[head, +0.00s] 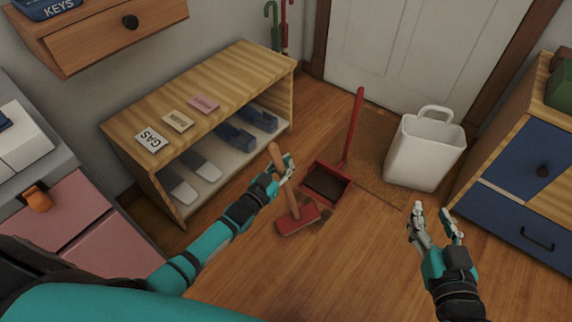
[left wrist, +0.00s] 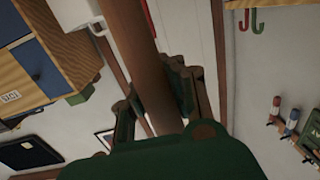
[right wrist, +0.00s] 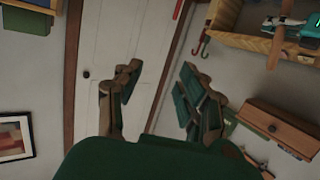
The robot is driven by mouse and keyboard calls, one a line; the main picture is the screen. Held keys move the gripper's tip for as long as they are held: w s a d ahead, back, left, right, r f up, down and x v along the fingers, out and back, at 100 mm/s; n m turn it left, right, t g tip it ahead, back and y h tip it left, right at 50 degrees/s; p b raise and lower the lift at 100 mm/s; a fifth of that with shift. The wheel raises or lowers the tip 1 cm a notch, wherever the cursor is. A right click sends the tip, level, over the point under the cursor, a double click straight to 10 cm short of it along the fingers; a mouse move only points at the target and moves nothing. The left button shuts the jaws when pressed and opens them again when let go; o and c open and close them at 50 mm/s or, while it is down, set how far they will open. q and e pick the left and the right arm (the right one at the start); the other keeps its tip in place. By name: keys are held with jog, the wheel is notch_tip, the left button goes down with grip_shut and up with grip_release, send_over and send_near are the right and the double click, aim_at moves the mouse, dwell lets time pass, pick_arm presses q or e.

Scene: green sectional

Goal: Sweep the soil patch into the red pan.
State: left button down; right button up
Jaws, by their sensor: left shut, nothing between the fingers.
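The red pan (head: 346,192) lies on the wood floor with its long red handle upright. Its inside looks dark; I cannot tell whether soil is in it. A brush with a red head (head: 297,220) and a wooden handle stands tilted in front of the pan. Dark soil (head: 325,221) shows on the floor beside the brush head, partly hidden by it. My left gripper (head: 284,169) is shut at the brush handle's upper part; the handle also crosses in front of its fingers in the left wrist view (left wrist: 135,50). My right gripper (head: 433,211) is open and empty, right of the pan.
A white bin (head: 425,152) stands right of the pan, partly on a brown mat (head: 377,135) before the door. A wooden shoe bench (head: 225,80) is at the left, a blue-drawer cabinet (head: 520,185) at the right. The floor in front is clear.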

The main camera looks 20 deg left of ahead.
jog(key=s+d+f+g+h+p, duration=0.2)
jog(key=s+d+f+g, duration=0.1)
jog(key=s+f+g, duration=0.4)
jog(key=shift+s+d+f+g+p, duration=0.3)
jog(key=shift+s+d+f+p, duration=0.05)
jog(key=shift+s+f, duration=0.85)
jog(key=shift+f, duration=0.1)
